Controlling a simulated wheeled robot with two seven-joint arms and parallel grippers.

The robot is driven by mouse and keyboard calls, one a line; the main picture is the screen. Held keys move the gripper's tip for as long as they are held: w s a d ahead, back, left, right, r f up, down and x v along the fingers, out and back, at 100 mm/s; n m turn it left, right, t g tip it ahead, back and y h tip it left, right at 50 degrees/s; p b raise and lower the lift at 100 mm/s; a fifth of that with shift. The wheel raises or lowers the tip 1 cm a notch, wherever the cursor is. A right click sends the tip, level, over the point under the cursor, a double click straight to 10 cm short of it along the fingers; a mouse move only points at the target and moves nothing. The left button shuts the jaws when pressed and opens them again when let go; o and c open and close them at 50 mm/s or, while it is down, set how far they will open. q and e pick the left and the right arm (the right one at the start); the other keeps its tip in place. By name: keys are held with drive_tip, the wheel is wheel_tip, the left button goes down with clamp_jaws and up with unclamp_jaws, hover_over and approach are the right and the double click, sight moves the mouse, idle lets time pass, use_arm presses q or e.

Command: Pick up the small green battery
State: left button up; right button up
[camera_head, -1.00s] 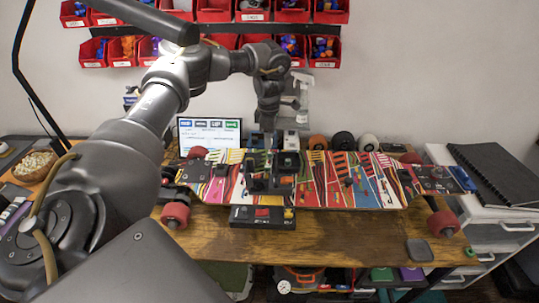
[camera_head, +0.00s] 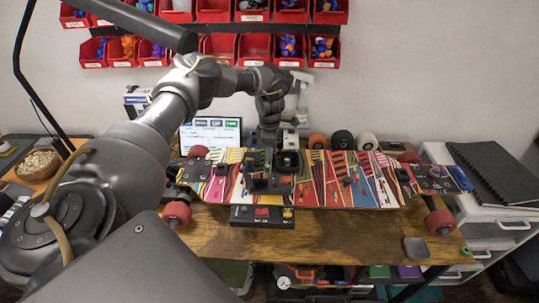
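A colourful patterned skateboard (camera_head: 325,188) with red wheels lies across the wooden table. My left gripper (camera_head: 266,188) points down over the left-middle part of the board; its dark fingers blend with dark parts there, so I cannot tell if it is open or shut. A tiny green item (camera_head: 466,250) sits at the table's right front corner, apart from the gripper; it is too small to tell whether it is the battery. No other green battery is clearly seen. My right gripper is out of view.
A black box with a red part (camera_head: 262,215) sits in front of the board. A grey square item (camera_head: 415,248) lies at the table's right front. A screen (camera_head: 210,133) and several wheels (camera_head: 342,140) stand behind. Red bins (camera_head: 255,47) hang on the wall. The table's front middle is clear.

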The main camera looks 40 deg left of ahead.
use_arm(q)
clamp_jaws()
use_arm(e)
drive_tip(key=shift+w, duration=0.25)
use_arm(q)
wheel_tip(320, 180, up, 10)
drive_tip(key=b, duration=0.2)
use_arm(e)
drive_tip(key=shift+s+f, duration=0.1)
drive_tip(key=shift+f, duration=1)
